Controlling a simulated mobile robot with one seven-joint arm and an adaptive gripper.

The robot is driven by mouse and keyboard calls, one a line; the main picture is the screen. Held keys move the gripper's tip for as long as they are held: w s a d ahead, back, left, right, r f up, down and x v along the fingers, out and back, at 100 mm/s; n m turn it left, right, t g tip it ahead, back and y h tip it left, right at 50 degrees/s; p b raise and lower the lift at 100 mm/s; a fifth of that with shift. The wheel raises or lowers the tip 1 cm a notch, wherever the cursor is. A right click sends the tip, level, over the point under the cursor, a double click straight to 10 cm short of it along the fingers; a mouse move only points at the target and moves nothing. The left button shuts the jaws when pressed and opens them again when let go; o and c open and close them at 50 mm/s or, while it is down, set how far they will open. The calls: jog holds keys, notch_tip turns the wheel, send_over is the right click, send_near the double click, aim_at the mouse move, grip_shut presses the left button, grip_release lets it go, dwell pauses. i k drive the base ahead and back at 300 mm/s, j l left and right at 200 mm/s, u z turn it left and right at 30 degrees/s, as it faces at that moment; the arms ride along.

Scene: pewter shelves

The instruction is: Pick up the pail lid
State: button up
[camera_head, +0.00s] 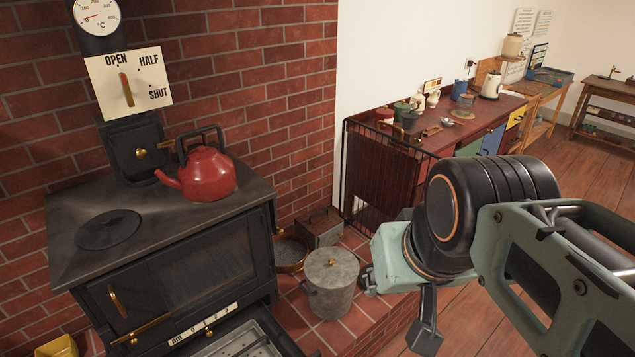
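The pail lid (332,271) is a round grey metal disc with a small brass knob at its centre. It sits on top of the grey metal pail (329,302), which stands upright on the red tiles to the right of the stove. My gripper (397,309) is to the right of the pail in the picture, below my green and black wrist. Its dark finger parts are spread apart with floor showing between them, and I see nothing held. My wrist hides part of the gripper. No finger appears to touch the lid.
The black stove (170,250) stands at left with a red kettle (208,173) on top. A dark box (319,228) and a brass-coloured pan (291,254) lie behind the pail. A black wire guard (385,175) stands behind. Wooden floor (480,320) is open at right.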

aim_at(329, 268)
jog(key=i+l+u, duration=0.15)
jog(key=i+l, duration=0.15)
jog(key=i+l+u, duration=0.15)
jog(key=l, duration=0.25)
jog(key=i+l+u, duration=0.2)
jog(key=i+l, duration=0.15)
